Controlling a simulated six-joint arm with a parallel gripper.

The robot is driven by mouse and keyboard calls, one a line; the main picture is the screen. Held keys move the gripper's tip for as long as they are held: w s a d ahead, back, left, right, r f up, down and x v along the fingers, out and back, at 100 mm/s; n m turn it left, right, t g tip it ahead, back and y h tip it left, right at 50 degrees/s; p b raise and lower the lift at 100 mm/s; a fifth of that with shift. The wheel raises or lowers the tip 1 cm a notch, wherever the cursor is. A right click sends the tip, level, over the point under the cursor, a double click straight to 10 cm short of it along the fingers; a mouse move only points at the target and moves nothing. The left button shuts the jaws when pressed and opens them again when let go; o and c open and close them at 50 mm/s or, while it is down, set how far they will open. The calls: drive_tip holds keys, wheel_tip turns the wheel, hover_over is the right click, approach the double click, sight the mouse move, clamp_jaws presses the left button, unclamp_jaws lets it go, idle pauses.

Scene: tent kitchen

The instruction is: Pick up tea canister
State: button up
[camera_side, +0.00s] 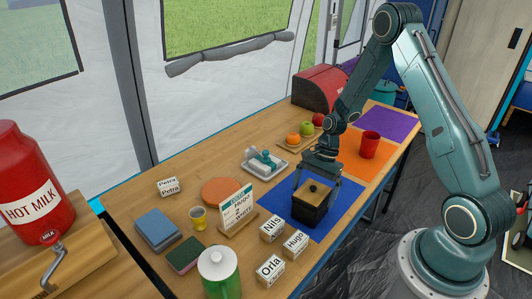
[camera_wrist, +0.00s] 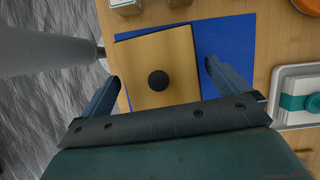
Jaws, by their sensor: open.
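The tea canister (camera_side: 309,214) is a dark square box with a light wooden lid and a black knob. It stands upright on a blue mat (camera_side: 345,212). In the wrist view its wooden lid (camera_wrist: 178,48) and round knob lie below my gripper, turned slightly against the mat (camera_wrist: 236,40). My gripper (camera_side: 318,182) is open and points down over the canister. In the wrist view the fingers of my gripper (camera_wrist: 160,78) are on either side of the lid, apart from each other with nothing held. I cannot tell whether either finger touches the canister.
White name blocks, Nils (camera_side: 272,228), Hugo (camera_side: 295,243) and Orla (camera_side: 270,269), stand near the canister's front left. An order card (camera_side: 236,208) is to its left. A white tray with a teal-topped item (camera_side: 264,161) lies behind. A red cup (camera_side: 370,145) stands on an orange mat.

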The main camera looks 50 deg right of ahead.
drive_tip(key=shift+x, duration=1.75)
drive_tip(key=shift+d, duration=0.1)
drive_tip(key=c, duration=1.1)
drive_tip(key=shift+r, duration=0.1)
wheel_tip(320, 180, up, 20)
